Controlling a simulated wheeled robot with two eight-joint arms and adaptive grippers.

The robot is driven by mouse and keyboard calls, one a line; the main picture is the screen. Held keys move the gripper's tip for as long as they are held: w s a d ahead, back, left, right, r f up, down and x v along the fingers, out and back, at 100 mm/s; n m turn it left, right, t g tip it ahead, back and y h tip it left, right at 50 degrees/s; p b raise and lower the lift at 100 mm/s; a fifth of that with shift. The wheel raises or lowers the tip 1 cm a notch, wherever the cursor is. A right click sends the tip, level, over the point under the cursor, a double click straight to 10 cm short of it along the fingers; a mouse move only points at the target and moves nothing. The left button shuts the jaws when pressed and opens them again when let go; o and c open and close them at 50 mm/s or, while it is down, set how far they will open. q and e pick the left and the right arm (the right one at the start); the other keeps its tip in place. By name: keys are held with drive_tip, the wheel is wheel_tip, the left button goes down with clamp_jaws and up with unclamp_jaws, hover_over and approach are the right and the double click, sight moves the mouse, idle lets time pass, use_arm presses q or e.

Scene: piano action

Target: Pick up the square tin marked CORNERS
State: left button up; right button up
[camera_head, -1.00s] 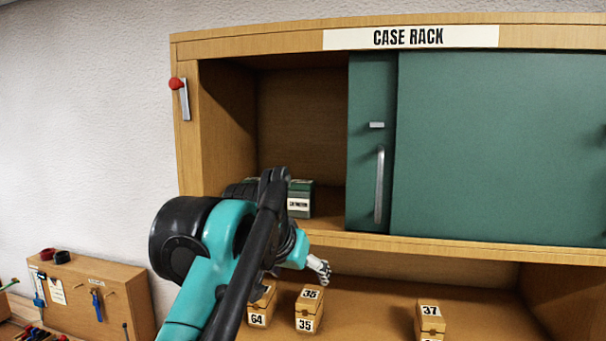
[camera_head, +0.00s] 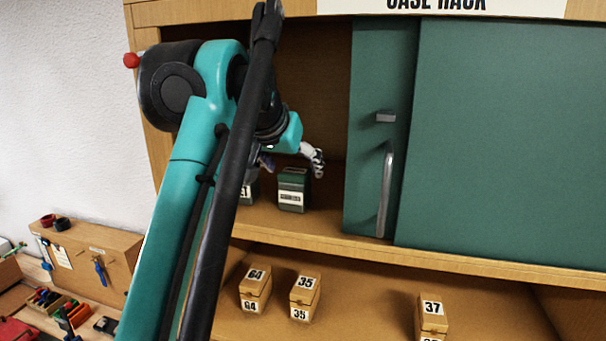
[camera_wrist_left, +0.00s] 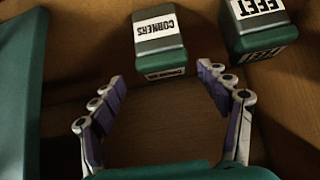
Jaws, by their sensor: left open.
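The square tin marked CORNERS (camera_wrist_left: 158,42) is dark green with a white label, and its lettering appears upside down in the left wrist view. In the head view the CORNERS tin (camera_head: 292,192) stands upright on the rack's open upper shelf, left of the green door. My left gripper (camera_wrist_left: 162,78) is open, its fingers spread on either side of the tin's near end, with a gap before it. In the head view the gripper (camera_head: 291,160) is at the shelf opening, partly hidden by my arm. My right gripper is not in view.
A similar tin marked FEET (camera_wrist_left: 258,28) stands close beside the CORNERS tin; my arm partly covers it in the head view. The green sliding door (camera_head: 375,140) bounds the opening on the right. Numbered wooden boxes (camera_head: 305,295) stand on the lower shelf.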

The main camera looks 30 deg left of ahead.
use_arm(q)
drive_tip(key=shift+w+a+r, duration=0.15)
drive_tip(key=shift+w+r, duration=0.1)
drive_tip(key=shift+w+f, duration=0.1)
drive_tip(key=shift+w, duration=0.15)
drive_tip(key=p+x, duration=0.1)
drive_tip(key=x, duration=0.6)
drive_tip(key=shift+s+a+f, duration=0.15)
drive_tip(key=shift+a+f, duration=0.05)
drive_tip(key=shift+s, duration=0.15)
drive_tip(key=shift+c, duration=0.6)
drive_tip(key=c, duration=1.4)
